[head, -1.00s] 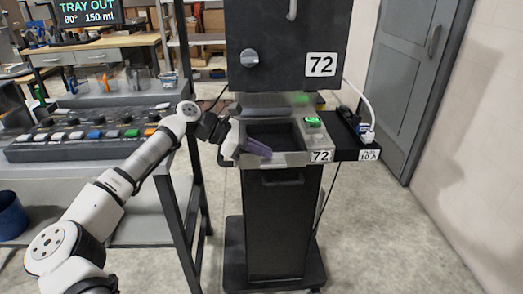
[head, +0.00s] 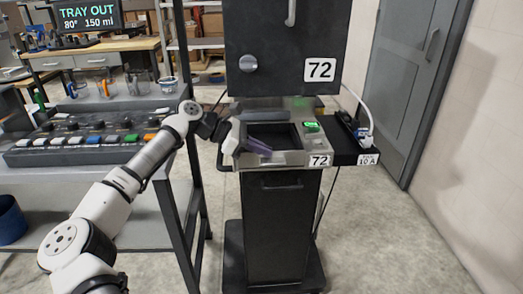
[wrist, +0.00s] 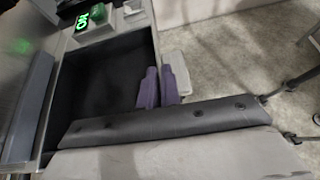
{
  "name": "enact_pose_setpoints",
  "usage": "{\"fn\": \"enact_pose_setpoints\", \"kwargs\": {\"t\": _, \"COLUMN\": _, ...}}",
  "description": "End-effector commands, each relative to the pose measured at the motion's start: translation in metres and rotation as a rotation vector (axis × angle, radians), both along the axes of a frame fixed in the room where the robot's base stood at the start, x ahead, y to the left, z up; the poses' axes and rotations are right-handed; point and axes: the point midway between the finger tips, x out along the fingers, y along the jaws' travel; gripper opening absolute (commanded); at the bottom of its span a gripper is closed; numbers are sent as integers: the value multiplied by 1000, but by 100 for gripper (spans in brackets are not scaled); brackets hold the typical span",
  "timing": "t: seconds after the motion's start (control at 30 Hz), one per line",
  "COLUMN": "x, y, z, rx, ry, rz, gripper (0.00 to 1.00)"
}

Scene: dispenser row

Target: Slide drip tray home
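The drip tray (head: 290,158) is a dark, open recess with a light grey front rim, low on the black dispenser marked 72 (head: 282,60). The screen (head: 88,14) reads "TRAY OUT". My gripper (head: 266,152) reaches in from the left, its purple fingers over the tray's front left part. In the wrist view the fingers (wrist: 158,88) lie close side by side with the dark tray floor (wrist: 100,85) to their left and a pale rim piece on their right. They look shut, with nothing visible between them. Whether they touch the rim is unclear.
A black side shelf (head: 350,152) with a plug and cable sits right of the tray. A bench with a button panel (head: 90,138) and cups stands at the left, its dark frame near my arm. Bare floor lies at the right, before a grey door (head: 408,70).

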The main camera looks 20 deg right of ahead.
Motion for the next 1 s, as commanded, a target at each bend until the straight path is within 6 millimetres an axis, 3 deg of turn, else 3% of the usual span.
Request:
{"fn": "enact_pose_setpoints", "kwargs": {"t": 0.1, "x": 12, "y": 2, "z": 0, "rx": -6, "ry": -9, "rz": 27, "gripper": 0}}
{"fn": "enact_pose_setpoints", "kwargs": {"t": 0.6, "x": 21, "y": 3, "z": -1, "rx": -5, "ry": -7, "rz": 31, "gripper": 0}}
{"fn": "enact_pose_setpoints", "kwargs": {"t": 0.63, "x": 21, "y": 3, "z": -2, "rx": -4, "ry": -7, "rz": 31, "gripper": 13}}
{"fn": "enact_pose_setpoints", "kwargs": {"t": 0.8, "x": 21, "y": 3, "z": -2, "rx": -4, "ry": -6, "rz": 31, "gripper": 35}}
{"fn": "enact_pose_setpoints", "kwargs": {"t": 1.0, "x": 20, "y": 3, "z": -2, "rx": -4, "ry": -5, "rz": 29, "gripper": 35}}
